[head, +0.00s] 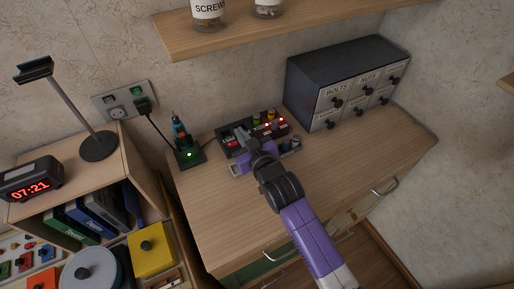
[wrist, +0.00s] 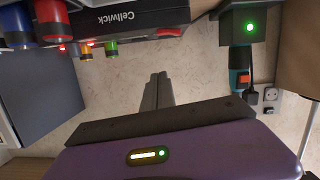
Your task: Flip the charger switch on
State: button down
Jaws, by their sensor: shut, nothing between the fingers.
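A black charger marked Cellwick (wrist: 130,22) shows at the top of the wrist view. In the head view the charger (head: 270,137) sits on the wooden desktop by the wall, with coloured cells and lit red lights. A red part that looks like its switch (wrist: 170,32) is on its edge in the wrist view; it also shows in the head view (head: 232,142). Whether it is on or off I cannot tell. My gripper (wrist: 158,76) is shut and empty, its tips just apart from the red part in the picture. In the head view my gripper (head: 241,132) partly covers the charger.
A dark stand with a green light (head: 189,155) holds a teal tool (head: 179,130) left of the charger. A drawer cabinet (head: 345,80) is at right. A shelf (head: 280,28) hangs above. The front desktop is clear except for my arm.

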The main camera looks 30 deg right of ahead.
jog(key=b+v, duration=0.1)
jog(key=v, duration=0.7)
jog(key=shift+s+d+f, duration=0.2)
jog(key=shift+s, duration=0.15)
jog(key=s+r+t, duration=0.2)
jog(key=s+r, duration=0.3)
jog(key=s+f+m+g+b, duration=0.1)
jog(key=s+f+g, duration=0.1)
jog(key=s, duration=2.8)
jog(key=shift+s+g+y, duration=0.3)
jog(key=shift+s, duration=0.05)
